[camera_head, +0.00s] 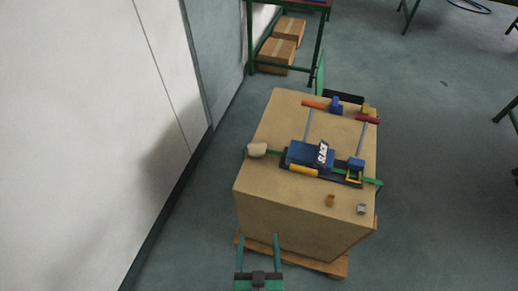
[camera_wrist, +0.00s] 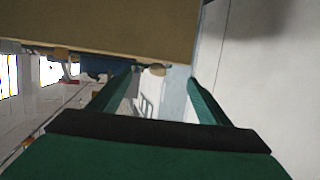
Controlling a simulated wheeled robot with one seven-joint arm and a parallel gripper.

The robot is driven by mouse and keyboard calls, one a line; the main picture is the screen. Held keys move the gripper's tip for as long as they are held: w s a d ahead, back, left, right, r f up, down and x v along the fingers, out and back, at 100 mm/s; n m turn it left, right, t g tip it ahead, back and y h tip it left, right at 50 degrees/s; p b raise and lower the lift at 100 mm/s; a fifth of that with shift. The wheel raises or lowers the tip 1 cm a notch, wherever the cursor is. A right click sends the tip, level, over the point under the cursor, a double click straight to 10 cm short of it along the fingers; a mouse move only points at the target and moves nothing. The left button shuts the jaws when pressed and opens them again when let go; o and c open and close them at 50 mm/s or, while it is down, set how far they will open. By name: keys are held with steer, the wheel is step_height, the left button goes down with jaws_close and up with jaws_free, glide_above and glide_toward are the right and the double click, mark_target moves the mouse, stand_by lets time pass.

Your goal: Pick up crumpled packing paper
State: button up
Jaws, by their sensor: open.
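A small beige rounded lump that looks like the crumpled packing paper (camera_head: 257,149) lies at the left edge of the top of a large cardboard box (camera_head: 283,221). In the wrist view, which appears upside down, a similar pale lump (camera_wrist: 156,69) shows at the box edge, between my fingertips in the picture but farther off. My gripper (camera_head: 262,237) is open and empty, in front of the near side of the box. Its two green fingers also show in the wrist view (camera_wrist: 161,76), spread apart. Nothing is between them.
A blue and black assembly (camera_head: 310,154) with rods and a green bar lies beside the lump. A small brown piece (camera_head: 331,200) and a grey piece (camera_head: 361,208) lie near the front right. A white wall (camera_head: 85,120) runs along the left. Floor right of the box is open.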

steer(key=w, duration=1.3)
steer(key=g, duration=0.1)
glide_toward(257, 154)
steer(key=shift+w+r, duration=0.1)
steer(key=shift+w, duration=0.9)
steer(key=x, duration=0.5)
steer(key=shift+f+x, duration=0.2)
steer(key=shift+x, duration=1.2)
steer(key=shift+f+x, duration=0.2)
steer(key=shift+x, duration=1.25)
steer(key=shift+s, duration=0.15)
steer(key=shift+c, duration=0.3)
steer(key=c, duration=1)
